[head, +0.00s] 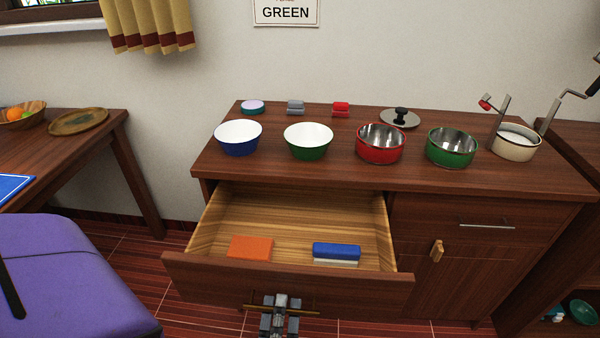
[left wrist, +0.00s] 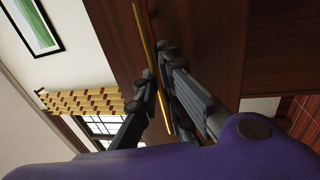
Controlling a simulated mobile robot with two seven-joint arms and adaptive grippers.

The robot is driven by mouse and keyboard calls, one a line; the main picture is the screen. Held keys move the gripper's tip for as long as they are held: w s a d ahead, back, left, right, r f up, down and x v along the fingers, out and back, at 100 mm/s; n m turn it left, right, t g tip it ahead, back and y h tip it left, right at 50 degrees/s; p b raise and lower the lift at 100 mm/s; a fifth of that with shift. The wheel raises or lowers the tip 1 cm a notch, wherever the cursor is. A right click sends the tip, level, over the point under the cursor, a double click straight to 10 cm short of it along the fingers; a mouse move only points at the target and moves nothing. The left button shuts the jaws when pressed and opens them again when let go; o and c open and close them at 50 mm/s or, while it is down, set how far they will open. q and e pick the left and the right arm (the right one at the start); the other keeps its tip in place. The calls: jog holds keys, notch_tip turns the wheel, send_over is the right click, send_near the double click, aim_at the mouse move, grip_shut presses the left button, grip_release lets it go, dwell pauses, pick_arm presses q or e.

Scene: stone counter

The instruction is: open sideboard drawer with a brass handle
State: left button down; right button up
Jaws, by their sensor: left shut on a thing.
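The sideboard's left drawer (head: 290,287) is pulled well out. An orange block (head: 250,247) and a blue and white block (head: 336,252) lie in it. A long brass handle (head: 300,312) runs across its front; it also shows in the left wrist view (left wrist: 146,40). My left gripper (head: 279,305) is at the middle of the handle. In the left wrist view its fingers (left wrist: 164,78) are closed around the bar. My right gripper is in neither view.
Bowls, two pots, a lid (head: 400,118) and a food mill (head: 515,142) stand on the sideboard top. A right drawer with a silver handle (head: 487,226) is shut.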

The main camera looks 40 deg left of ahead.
pick_arm(q)
jog(key=shift+s+d, duration=0.1)
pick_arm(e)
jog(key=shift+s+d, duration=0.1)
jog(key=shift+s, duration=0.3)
pick_arm(q)
jog(key=c, duration=1.8)
grip_release()
jog(key=shift+c, duration=0.2)
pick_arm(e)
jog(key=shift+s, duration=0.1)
